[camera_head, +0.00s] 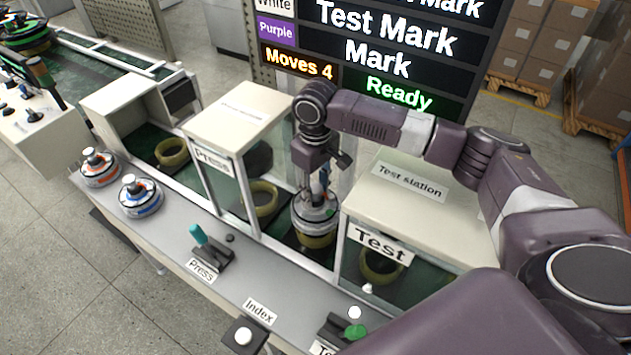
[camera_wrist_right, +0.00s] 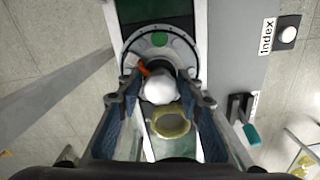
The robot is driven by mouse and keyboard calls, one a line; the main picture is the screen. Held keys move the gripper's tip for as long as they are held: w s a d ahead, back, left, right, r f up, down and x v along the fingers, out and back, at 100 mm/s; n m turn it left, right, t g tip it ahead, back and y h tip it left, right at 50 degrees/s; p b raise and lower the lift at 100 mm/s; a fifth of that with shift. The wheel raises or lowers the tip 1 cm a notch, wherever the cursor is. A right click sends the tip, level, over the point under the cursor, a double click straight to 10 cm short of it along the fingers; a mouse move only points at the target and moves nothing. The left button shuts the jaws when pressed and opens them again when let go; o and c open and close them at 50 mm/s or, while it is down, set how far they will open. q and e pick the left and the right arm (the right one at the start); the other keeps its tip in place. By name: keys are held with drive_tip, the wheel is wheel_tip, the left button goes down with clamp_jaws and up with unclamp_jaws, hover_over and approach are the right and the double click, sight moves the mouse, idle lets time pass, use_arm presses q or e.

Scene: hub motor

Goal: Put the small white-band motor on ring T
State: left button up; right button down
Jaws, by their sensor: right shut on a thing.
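My right gripper (camera_head: 322,182) points down between the press and test housings. It is shut on the white knob (camera_wrist_right: 159,88) of a motor. No letter T is readable on any ring. My left gripper is not in view.
Other olive rings lie in the left booth (camera_head: 172,152), the press housing (camera_head: 262,197) and the test housing (camera_head: 380,265). Orange-band (camera_head: 98,170) and blue-band (camera_head: 140,198) motors stand on the front shelf. A press lever (camera_head: 208,245) and index button (camera_head: 243,337) are in front.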

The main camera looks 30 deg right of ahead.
sight(316, 202)
drive_tip(key=shift+f+p, duration=0.3)
drive_tip(key=shift+f, duration=1.5)
drive_tip(key=c, duration=1.4)
unclamp_jaws()
drive_tip(key=shift+s+a+f, duration=0.1)
drive_tip(key=shift+s+f, duration=0.05)
drive_tip(key=shift+o, duration=0.2)
wheel_tip(316, 202, up, 11)
drive_tip(key=b, duration=0.3)
drive_tip(key=shift+r, duration=0.65)
drive_tip(key=shift+f, duration=0.1)
